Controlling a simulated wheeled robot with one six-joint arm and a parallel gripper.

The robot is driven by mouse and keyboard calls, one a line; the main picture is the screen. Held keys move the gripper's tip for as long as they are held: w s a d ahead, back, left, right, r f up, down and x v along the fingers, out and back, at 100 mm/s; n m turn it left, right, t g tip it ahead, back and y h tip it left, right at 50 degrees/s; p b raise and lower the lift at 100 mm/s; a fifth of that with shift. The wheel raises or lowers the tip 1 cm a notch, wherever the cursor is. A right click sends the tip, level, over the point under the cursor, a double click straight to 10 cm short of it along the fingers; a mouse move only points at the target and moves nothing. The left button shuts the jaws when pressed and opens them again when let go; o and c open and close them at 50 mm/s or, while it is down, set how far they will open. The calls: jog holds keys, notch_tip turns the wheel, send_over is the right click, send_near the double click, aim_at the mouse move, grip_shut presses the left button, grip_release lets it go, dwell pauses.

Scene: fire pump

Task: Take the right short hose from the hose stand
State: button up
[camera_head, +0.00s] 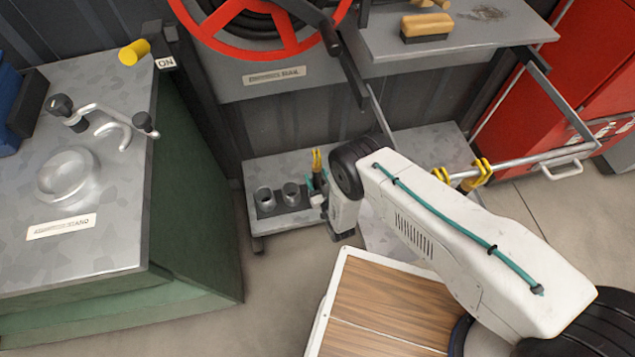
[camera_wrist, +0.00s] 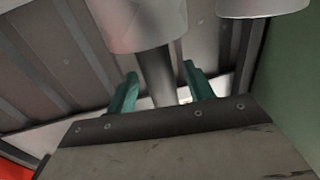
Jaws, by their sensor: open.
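Two short grey cylinders stand side by side in a dark holder on the low hose stand (camera_head: 283,221). I take them for the short hoses, the left (camera_head: 264,197) and the right (camera_head: 291,192). My gripper (camera_head: 317,184), with teal fingers, is low just right of the right one. In the wrist view the open fingers (camera_wrist: 161,88) stand on either side of a narrow grey stem (camera_wrist: 157,72) under a wide pale cylinder (camera_wrist: 137,22), apparently the right hose. Gaps show beside the stem. Another pale cylinder (camera_wrist: 262,6) is at the top right. Contact is hidden in the head view.
A yellow piece (camera_head: 317,160) rises behind my gripper. A green-sided bench (camera_head: 195,190) stands close on the left. A red wheel (camera_head: 290,40) and shelf (camera_head: 465,38) are above. A metal bar with yellow clamps (camera_head: 482,172) is at right. A wooden-topped box (camera_head: 385,305) is in front.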

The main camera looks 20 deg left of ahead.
jog(key=shift+a, duration=0.15)
grip_shut()
jog(key=shift+r, duration=0.1)
